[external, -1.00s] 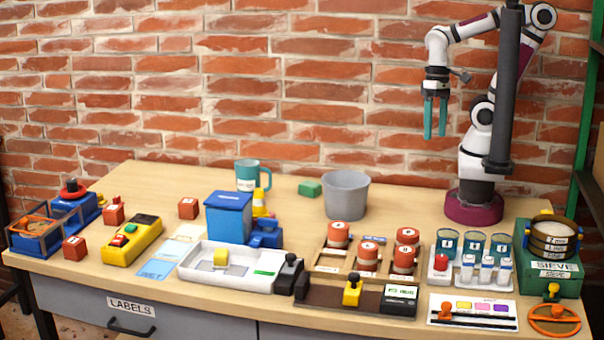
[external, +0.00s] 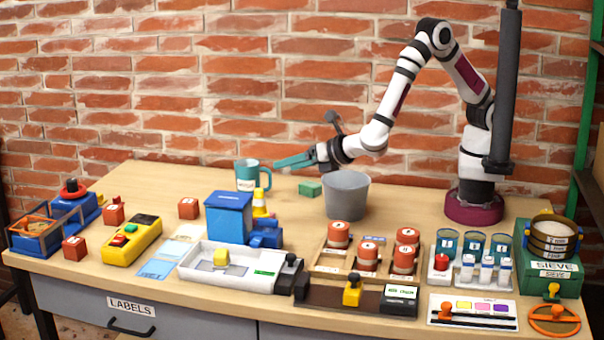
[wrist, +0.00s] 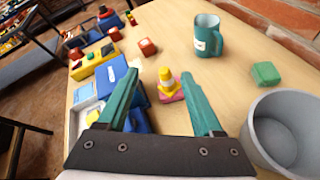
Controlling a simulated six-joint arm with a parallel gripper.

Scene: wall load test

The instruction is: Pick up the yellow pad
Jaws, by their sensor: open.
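A pale yellow, cream-toned flat pad (external: 188,232) lies on the bench left of the blue bin, in a row with two blue pads. I cannot tell for sure that it is the task's pad. A pale pad (wrist: 82,94) also shows at the left of the wrist view, partly hidden by the blue bin. My gripper (external: 284,162) is open and empty, held above the back of the bench, right of the pads and well apart from them. Its teal fingers (wrist: 160,78) stand apart in the wrist view.
The blue lidded bin (external: 228,218) stands between my gripper and the pads. A teal mug (external: 247,175), green block (external: 310,189) and grey bucket (external: 346,195) are close by. A white tray (external: 205,275) lies in front.

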